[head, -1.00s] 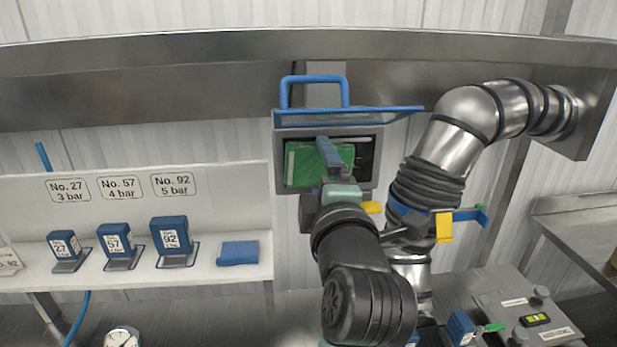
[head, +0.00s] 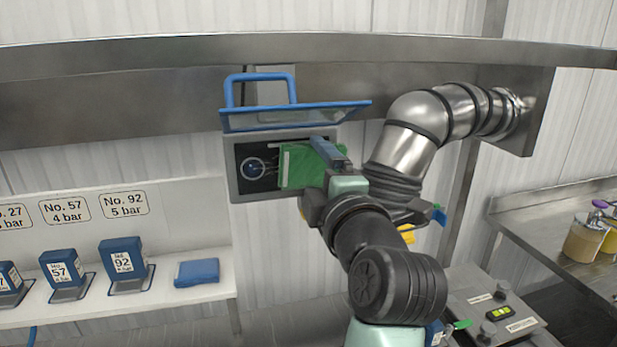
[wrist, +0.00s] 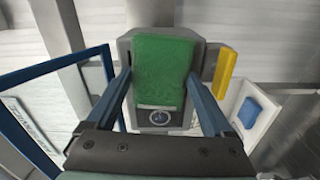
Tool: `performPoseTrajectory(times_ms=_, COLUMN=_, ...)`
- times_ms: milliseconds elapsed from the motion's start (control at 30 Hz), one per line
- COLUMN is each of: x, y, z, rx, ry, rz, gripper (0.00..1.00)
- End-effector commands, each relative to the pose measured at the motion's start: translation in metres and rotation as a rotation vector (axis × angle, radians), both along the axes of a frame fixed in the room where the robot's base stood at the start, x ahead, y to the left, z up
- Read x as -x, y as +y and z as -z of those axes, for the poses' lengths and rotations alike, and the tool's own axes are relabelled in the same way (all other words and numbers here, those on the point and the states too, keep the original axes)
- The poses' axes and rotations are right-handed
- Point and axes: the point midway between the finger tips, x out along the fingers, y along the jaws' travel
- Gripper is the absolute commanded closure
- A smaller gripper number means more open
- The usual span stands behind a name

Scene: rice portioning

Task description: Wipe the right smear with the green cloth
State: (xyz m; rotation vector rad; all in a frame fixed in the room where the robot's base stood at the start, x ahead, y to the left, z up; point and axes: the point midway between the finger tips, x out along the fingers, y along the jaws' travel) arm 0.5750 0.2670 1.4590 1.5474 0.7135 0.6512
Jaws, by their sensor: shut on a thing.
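The green cloth (head: 299,167) is in my gripper (head: 322,150), against or just in front of the dark window of the grey wall box (head: 234,180). I cannot tell whether it touches. In the wrist view the cloth (wrist: 163,72) hangs flat between the two blue fingers, which are shut on it. The cloth and gripper cover the middle and right of the window. A round dial (head: 253,168) shows at the window's left; it also shows in the wrist view (wrist: 159,117). I cannot make out the right smear.
A clear blue-edged lid (head: 297,117) with a blue handle stands raised above the box. A metal duct (head: 404,150) is close on the right. A shelf (head: 215,291) on the left holds blue blocks and a folded blue cloth (head: 197,272). A control panel (head: 494,305) is lower right.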

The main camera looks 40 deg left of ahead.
Motion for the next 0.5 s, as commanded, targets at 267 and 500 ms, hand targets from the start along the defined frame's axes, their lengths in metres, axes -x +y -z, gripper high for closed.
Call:
performPoseTrajectory(times_ms=267, x=0.005, y=0.007, z=0.0, rx=0.0, ry=-0.002, rz=-0.002, gripper=0.58)
performPoseTrajectory(times_ms=500, x=0.024, y=0.022, z=0.0, rx=0.002, ry=-0.001, rz=-0.005, gripper=0.58)
